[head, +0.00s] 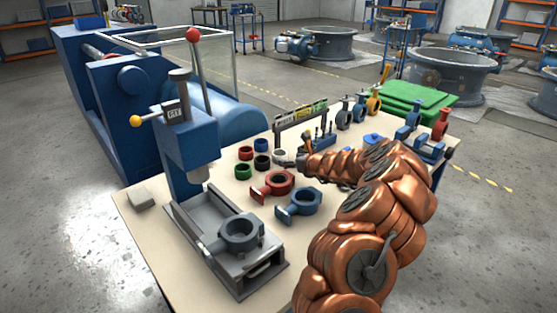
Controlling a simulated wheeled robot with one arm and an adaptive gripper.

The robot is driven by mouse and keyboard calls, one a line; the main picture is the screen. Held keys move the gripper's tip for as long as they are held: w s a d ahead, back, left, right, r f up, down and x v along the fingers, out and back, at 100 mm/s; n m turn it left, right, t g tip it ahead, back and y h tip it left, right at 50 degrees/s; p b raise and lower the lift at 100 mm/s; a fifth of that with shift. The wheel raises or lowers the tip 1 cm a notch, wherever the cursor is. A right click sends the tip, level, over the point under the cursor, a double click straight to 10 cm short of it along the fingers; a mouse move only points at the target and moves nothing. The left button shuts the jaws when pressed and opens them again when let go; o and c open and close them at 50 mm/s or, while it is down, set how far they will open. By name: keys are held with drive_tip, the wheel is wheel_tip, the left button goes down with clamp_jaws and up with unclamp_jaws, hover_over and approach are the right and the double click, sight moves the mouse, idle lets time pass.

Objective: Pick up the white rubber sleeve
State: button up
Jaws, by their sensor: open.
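The white rubber sleeve (279,155) is a small pale ring on the workbench (215,185). It sits at the right end of a group of coloured sleeves. My gripper (292,160) is small and dark at the end of my copper-coloured arm, close to the right side of the white sleeve. The gripper is open. Its fingers are tiny here and partly hidden by the arm, so I cannot tell whether they touch the sleeve or reach around it.
Green (246,153), red (243,171) and dark sleeves stand just left of the white one. A red valve body (272,186) and a blue valve body (299,204) lie in front. A blue press (187,140) stands left; a labelled rack (300,118) stands behind.

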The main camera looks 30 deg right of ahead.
sight(284, 157)
drive_tip(key=shift+x, duration=1.05)
drive_tip(key=shift+w, duration=0.7)
drive_tip(key=shift+p+x, duration=0.5)
drive_tip(key=shift+x, duration=1.5)
drive_tip(key=shift+d, duration=0.1)
drive_tip(key=shift+c, duration=0.4)
drive_tip(key=c, duration=0.7)
